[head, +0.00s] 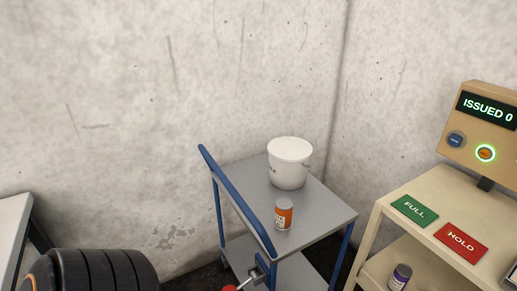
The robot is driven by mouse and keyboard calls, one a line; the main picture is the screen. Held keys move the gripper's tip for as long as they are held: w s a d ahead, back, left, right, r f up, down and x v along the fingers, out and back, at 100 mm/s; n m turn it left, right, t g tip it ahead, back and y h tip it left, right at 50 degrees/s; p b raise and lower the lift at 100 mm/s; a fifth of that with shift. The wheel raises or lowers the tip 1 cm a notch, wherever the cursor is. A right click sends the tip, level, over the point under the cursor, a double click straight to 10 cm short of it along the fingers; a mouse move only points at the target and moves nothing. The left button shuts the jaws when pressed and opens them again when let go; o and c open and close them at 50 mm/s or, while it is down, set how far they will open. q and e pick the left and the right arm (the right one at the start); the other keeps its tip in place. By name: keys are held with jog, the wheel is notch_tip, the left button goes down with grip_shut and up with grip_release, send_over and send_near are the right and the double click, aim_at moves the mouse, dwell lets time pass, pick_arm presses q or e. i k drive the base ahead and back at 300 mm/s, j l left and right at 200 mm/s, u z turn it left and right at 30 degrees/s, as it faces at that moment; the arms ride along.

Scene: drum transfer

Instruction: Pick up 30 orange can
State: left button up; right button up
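An orange can (284,215) with a grey lid and a white label stands upright on the grey top of a blue-framed cart (328,209). It is near the cart's front edge, in front of a white bucket. The label's number is too small to read surely. Neither my left nor my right gripper shows in the head view.
At right, a beige stand (420,183) carries a green FULL plate (414,210), a red HOLD plate (460,242) and an "ISSUED 0" console (486,118). A purple-labelled can (399,277) sits below.

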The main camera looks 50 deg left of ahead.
aim_at(283, 205)
jog(key=u, duration=1.35)
jog(key=i+j+z, duration=0.1)
jog(key=z, duration=0.7)
jog(key=j+z, duration=0.3)
jog(key=j, duration=0.15)
jog(key=i+j+z, duration=0.1)
jog(key=j+z, duration=0.2)
jog(key=j, duration=0.2)
jog(key=j+z, duration=0.2)
jog(key=j, duration=0.7)
jog(key=k+j+z, duration=0.15)
jog(key=j, duration=0.75)
